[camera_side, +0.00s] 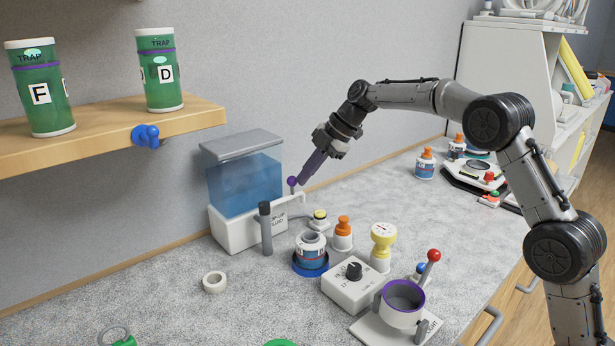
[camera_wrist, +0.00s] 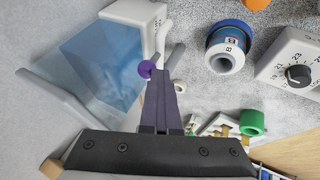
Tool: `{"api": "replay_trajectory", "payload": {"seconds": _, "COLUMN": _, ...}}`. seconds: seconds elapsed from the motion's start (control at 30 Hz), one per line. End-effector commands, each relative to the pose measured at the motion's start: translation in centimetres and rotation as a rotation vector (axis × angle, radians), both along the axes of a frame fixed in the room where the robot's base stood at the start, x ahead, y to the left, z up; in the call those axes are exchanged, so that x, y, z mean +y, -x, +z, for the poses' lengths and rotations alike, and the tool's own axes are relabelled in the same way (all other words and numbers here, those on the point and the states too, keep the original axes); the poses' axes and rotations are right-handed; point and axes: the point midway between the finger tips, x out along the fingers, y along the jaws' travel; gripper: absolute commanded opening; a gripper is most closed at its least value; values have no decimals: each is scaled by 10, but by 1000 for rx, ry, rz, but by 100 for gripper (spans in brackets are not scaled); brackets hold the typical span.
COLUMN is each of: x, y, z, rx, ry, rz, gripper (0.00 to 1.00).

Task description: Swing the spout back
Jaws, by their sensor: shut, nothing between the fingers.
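A water tank (camera_side: 243,185) with a grey lid, blue clear walls and a white base stands by the back wall. A thin white spout (camera_side: 284,201) sticks out from its right side, with a purple knob (camera_side: 292,181) standing on it. My gripper (camera_side: 301,183) is shut and empty, its purple-grey fingers pointing down and left. The fingertips are right beside the knob, on its right; I cannot tell whether they touch. In the wrist view the knob (camera_wrist: 145,69) is at the left of the fingertips (camera_wrist: 158,73), and the spout is partly hidden behind them.
A blue-ringed jar (camera_side: 310,250), an orange-capped bottle (camera_side: 342,234), a yellow gauge (camera_side: 382,246) and a dial box (camera_side: 350,284) stand close by on the right. A tape roll (camera_side: 214,282) lies in front, with clear counter around it.

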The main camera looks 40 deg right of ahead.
Motion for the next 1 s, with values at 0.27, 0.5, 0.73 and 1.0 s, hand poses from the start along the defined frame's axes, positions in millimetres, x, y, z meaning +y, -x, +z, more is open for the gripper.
{"api": "replay_trajectory", "payload": {"seconds": 0.27, "x": -2, "y": -4, "z": 0, "rx": -4, "ry": 2, "rz": -5, "gripper": 0}}
{"api": "replay_trajectory", "payload": {"seconds": 0.5, "x": -3, "y": -5, "z": 0, "rx": -6, "ry": 3, "rz": -7, "gripper": 0}}
{"api": "replay_trajectory", "payload": {"seconds": 0.73, "x": -4, "y": 0, "z": 1, "rx": -6, "ry": 3, "rz": -8, "gripper": 0}}
{"api": "replay_trajectory", "payload": {"seconds": 1.0, "x": -9, "y": 38, "z": 9, "rx": 0, "ry": 1, "rz": -3, "gripper": 0}}
